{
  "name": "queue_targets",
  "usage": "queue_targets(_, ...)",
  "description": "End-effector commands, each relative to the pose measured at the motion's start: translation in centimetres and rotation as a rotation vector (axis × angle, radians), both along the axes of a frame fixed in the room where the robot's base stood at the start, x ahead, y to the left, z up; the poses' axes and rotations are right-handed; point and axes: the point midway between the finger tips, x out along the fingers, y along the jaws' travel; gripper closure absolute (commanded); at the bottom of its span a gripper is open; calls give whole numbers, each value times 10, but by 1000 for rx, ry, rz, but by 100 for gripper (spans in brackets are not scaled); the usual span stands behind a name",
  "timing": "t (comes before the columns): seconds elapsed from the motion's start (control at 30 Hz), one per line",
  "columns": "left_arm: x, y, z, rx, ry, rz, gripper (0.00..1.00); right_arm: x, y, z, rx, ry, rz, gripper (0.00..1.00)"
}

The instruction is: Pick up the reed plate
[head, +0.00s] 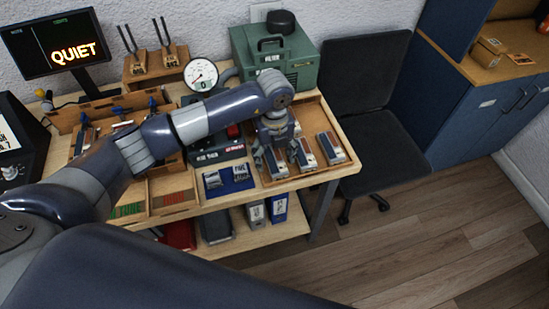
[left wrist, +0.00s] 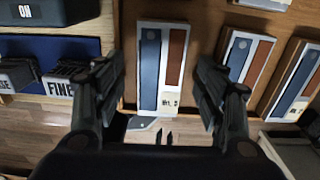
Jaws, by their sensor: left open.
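Three similar plates, each with a blue strip and a red-brown strip on a pale base, lie in a row in a wooden tray. I take these for reed plates. The leftmost reed plate (left wrist: 150,62) has a small pale label at its near end; the others are the middle plate (left wrist: 236,64) and the right plate (left wrist: 297,85). My left gripper (head: 270,165) hangs over the tray's left part. In the left wrist view my left gripper (left wrist: 155,95) is open, its fingers on either side of the leftmost plate's near end. Whether they touch it is unclear. My right gripper is out of view.
A blue mat (head: 230,179) with small labelled blocks lies left of the wooden tray (head: 347,168). A green machine (head: 300,57) and a round gauge (head: 201,75) stand behind. A black chair (head: 375,125) stands close on the right.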

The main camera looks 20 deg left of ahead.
Motion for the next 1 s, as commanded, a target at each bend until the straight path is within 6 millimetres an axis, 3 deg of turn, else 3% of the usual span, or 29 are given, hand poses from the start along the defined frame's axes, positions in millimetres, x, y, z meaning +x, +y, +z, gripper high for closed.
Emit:
queue_targets(0.17,0,0,-1,0,0,0,35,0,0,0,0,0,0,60)
queue_targets(0.4,0,0,0,0,0,0,85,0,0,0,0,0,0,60)
queue_targets(0.77,1,0,1,0,-1,1,85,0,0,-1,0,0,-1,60)
queue_targets(1.0,1,0,20,1,-4,-1,85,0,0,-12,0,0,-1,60)
